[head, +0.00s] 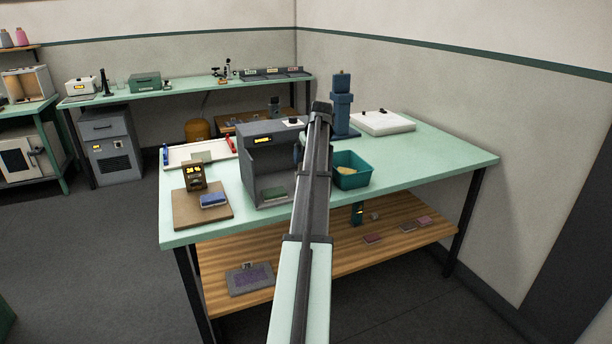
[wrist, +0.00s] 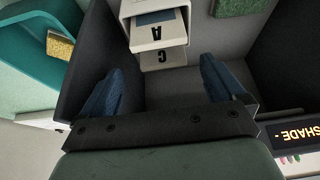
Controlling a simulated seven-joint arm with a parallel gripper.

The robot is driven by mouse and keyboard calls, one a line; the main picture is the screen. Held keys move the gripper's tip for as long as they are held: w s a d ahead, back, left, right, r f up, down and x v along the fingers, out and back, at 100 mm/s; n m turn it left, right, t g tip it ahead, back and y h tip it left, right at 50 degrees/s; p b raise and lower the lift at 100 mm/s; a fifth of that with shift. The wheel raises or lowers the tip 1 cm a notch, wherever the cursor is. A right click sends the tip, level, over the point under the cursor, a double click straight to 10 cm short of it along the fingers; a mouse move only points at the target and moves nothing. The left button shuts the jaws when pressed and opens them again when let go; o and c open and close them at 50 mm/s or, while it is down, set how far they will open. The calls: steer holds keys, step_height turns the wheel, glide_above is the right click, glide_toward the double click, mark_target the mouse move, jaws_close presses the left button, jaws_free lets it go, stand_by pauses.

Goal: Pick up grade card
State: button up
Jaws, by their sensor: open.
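In the wrist view, white lettered cards show in a pale holder (wrist: 127,12). One card is marked A (wrist: 172,34), and another, marked C (wrist: 150,60), sticks out below it; both letters appear upside down. My gripper (wrist: 161,66) is open, with its blue fingers spread to either side of the cards. Nothing is between the fingers that I can see as held, and I cannot tell how far the cards are from the tips. In the head view, my arm hides the cards and most of the gripper, beside the grey shade booth (head: 258,142).
A teal bin (head: 361,178) with a yellow piece stands right of my arm, near the booth. A green block (head: 274,194) lies inside the booth. A blue press (head: 342,110) and a white board (head: 382,122) stand behind. The table's right end is clear.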

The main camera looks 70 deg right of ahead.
steer(key=shift+w+x, duration=0.15)
steer(key=shift+x, duration=1.15)
steer(key=shift+w+x, duration=0.15)
steer(key=shift+x, duration=1.1)
steer(key=shift+r, duration=0.2)
steer(key=shift+c, duration=0.4)
steer(key=c, duration=1)
